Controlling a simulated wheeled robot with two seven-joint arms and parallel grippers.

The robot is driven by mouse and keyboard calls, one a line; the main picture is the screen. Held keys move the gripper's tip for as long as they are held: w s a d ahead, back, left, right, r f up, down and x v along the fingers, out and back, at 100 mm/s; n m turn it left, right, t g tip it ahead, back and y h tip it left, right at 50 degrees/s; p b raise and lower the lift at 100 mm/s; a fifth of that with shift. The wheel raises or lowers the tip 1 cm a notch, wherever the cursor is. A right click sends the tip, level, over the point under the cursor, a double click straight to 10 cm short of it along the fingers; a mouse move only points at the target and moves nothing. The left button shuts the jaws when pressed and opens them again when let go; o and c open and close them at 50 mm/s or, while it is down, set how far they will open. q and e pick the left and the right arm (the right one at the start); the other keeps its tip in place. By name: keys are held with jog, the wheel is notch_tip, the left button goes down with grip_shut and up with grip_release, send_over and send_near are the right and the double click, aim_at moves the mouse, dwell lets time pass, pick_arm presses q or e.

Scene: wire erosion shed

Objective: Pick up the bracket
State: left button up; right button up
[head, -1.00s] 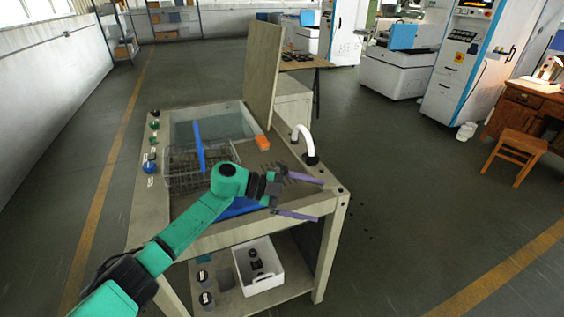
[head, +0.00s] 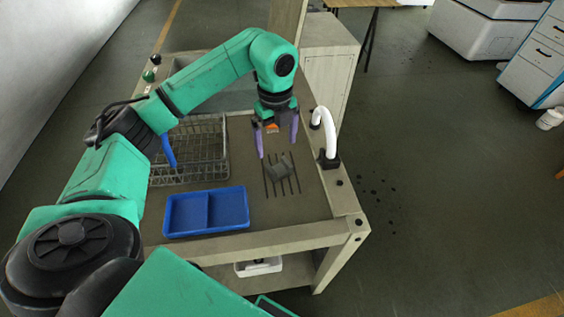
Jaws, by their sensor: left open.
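A small dark grey piece that looks like the bracket (head: 280,167) lies on the dark drain slots of the bench top, right of the blue tray. My left gripper (head: 278,150) reaches in from the far side and points down toward the grey piece. Its two purple fingers are spread apart with nothing between them. The fingertips show just beyond the piece in the picture; I cannot tell their height above it. My right gripper is not in view.
A blue two-part tray (head: 207,211) sits at the bench's near edge. A wire basket (head: 203,150) with a blue handle stands left. A white curved spout (head: 327,130) rises at the right. A white bin (head: 258,267) is below.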

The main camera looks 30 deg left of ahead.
aim_at(279, 170)
pick_arm(q)
notch_tip(279, 170, down, 3)
jog(key=shift+s+f+p, duration=0.1)
jog(key=shift+f+p, duration=0.1)
jog(key=shift+p, duration=0.1)
jog(key=f, duration=0.2)
jog(key=f+p, duration=0.2)
jog(key=f, duration=0.1)
jog(key=shift+w+d+f, duration=0.2)
jog(key=shift+d+f, duration=0.1)
jog(key=shift+s+f, duration=0.1)
jog(key=shift+f, duration=0.1)
jog(key=shift+c, duration=0.9)
grip_shut()
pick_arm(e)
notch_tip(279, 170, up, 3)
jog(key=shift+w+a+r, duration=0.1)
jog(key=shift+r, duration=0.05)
